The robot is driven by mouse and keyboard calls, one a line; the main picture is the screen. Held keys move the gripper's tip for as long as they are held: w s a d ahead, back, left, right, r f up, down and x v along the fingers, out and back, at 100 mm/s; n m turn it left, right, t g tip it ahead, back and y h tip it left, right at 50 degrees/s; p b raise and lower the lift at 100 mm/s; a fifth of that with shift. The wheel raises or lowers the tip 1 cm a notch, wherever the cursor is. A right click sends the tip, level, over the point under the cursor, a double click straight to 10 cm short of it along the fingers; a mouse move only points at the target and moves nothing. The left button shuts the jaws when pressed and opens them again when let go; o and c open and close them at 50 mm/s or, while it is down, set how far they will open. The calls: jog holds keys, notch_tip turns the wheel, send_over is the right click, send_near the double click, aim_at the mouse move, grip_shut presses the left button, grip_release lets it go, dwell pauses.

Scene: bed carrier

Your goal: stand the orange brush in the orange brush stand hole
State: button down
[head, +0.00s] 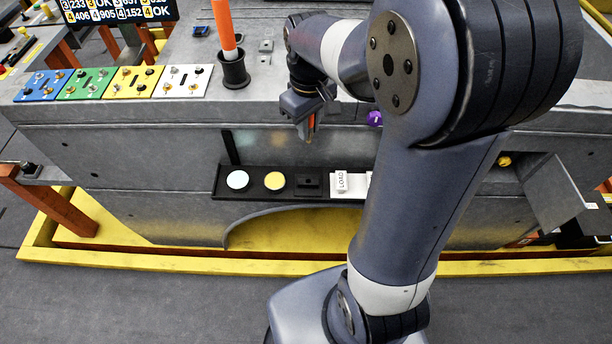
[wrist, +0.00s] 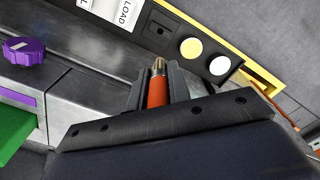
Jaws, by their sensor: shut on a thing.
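My gripper (head: 306,122) is shut on a slim orange brush (wrist: 157,91). In the wrist view the brush lies between the two fingers (wrist: 158,84), with its brass-coloured tip showing past them. In the head view only a small orange part of the brush (head: 311,123) shows below the fingers; the rest is hidden by the gripper. The gripper hangs at the console's front edge, above the shelf of buttons. A black cup (head: 234,73) with an orange rod (head: 224,24) upright in it stands on the console top, left of the gripper. I cannot make out a clearly marked orange brush stand hole.
Blue, green, yellow and white switch plates (head: 133,82) line the console top at left. Below the gripper, a black shelf (head: 257,194) carries a white button, a yellow button and a LOAD block (head: 349,184). A purple knob (wrist: 24,50) sits near the gripper. My arm hides the right side.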

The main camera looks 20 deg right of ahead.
notch_tip(320, 180, down, 18)
jog(key=shift+r, duration=0.2)
dwell(0.6)
jog(key=shift+f, duration=0.2)
jog(key=c, duration=1.3)
grip_release()
jog(key=shift+r, duration=0.1)
jog(key=r, duration=1)
jog(key=shift+a+r+b, duration=0.25)
jog(key=shift+r+b, duration=0.1)
jog(key=shift+b, duration=0.05)
